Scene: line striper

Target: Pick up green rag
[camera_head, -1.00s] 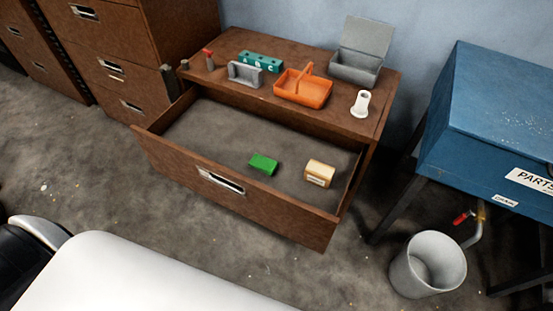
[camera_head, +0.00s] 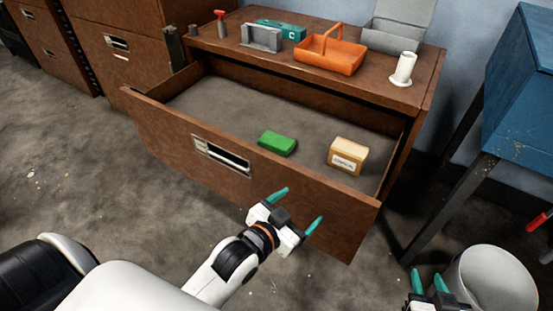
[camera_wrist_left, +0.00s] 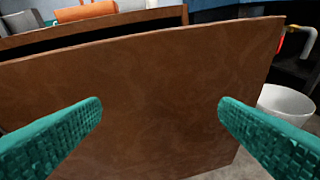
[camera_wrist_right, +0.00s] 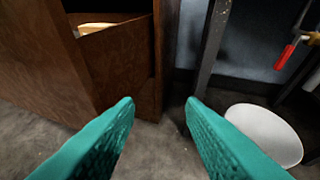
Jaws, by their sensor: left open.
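The green rag (camera_head: 277,143) lies folded as a small block inside the open drawer, near its front panel. My left gripper (camera_head: 298,208) is open and empty, outside the drawer in front of its front panel (camera_head: 240,165), apart from the rag. In the left wrist view the open teal fingers (camera_wrist_left: 160,115) face the brown drawer front, which hides the rag. My right gripper (camera_head: 428,283) is at the lower right, beside the bucket. In the right wrist view its fingers (camera_wrist_right: 160,110) stand apart with nothing between them.
A tan labelled box (camera_head: 347,156) sits right of the rag in the drawer. An orange basket (camera_head: 330,52), a white holder (camera_head: 404,68) and a grey holder (camera_head: 262,38) stand on the cabinet top. A white bucket (camera_head: 493,281) and a blue parts washer (camera_head: 520,90) are at right.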

